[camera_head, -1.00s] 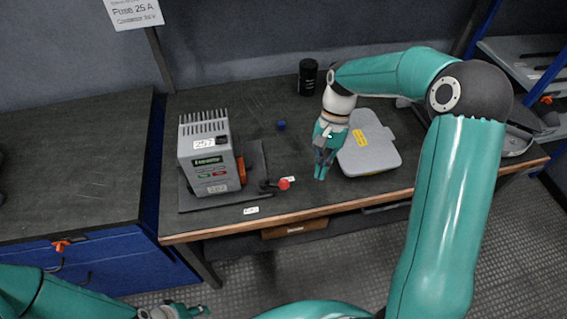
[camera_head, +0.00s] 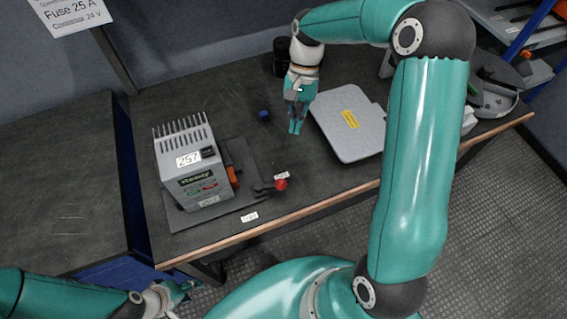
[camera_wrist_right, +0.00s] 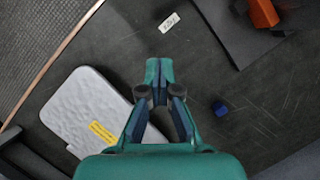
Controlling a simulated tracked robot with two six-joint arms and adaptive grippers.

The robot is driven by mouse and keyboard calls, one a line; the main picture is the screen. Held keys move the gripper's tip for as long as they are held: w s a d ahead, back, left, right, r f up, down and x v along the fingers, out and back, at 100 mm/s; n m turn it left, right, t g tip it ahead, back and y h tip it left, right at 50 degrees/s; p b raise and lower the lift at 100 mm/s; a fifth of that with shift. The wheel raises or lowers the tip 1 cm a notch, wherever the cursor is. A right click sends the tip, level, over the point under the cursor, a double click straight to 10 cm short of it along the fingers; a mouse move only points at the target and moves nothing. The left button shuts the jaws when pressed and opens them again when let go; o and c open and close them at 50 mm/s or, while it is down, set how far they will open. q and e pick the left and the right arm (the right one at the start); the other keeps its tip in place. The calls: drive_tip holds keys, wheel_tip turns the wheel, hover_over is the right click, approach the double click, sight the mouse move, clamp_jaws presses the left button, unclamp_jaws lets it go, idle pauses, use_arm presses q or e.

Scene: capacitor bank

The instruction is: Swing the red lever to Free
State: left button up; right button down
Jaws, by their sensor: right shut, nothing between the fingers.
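The lever has a round red knob (camera_head: 281,184) and a short dark arm, at the right side of the grey device (camera_head: 190,165) on its dark base plate. A small white label (camera_head: 282,175) lies just behind the knob; another label (camera_head: 249,217) lies in front of the plate. Their writing is too small to read. My right gripper (camera_head: 295,130) is shut and empty above the table, behind and slightly right of the knob, apart from it. It also shows in the right wrist view (camera_wrist_right: 158,68); the knob does not. My left gripper (camera_head: 186,287) is low at the front, below the table edge, its fingers unclear.
A grey flat case (camera_head: 350,110) with a yellow label lies right of my right gripper. A small blue cube (camera_head: 264,115) lies left of it. A black cylinder (camera_head: 281,57) stands behind. Bare tabletop lies between the gripper and the lever.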

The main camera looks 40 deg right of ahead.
sight(273, 185)
drive_tip(key=shift+w+a+f, duration=0.1)
drive_tip(key=shift+f, duration=0.05)
drive_tip(key=x, duration=0.9)
drive_tip(key=shift+a+f+p, duration=0.15)
drive_tip(key=shift+f+p, duration=0.1)
drive_tip(key=shift+p, duration=0.05)
drive_tip(key=s+a, duration=0.1)
drive_tip(key=s+a+p, duration=0.1)
drive_tip(key=shift+s+a, duration=0.15)
drive_tip(key=shift+a, duration=0.15)
use_arm(q)
drive_tip(key=shift+d+r, duration=0.1)
drive_tip(key=shift+r, duration=0.7)
use_arm(e)
drive_tip(key=shift+s+a+f, duration=0.1)
drive_tip(key=shift+s+a, duration=0.1)
drive_tip(key=shift+a, duration=0.05)
drive_tip(key=shift+a, duration=0.1)
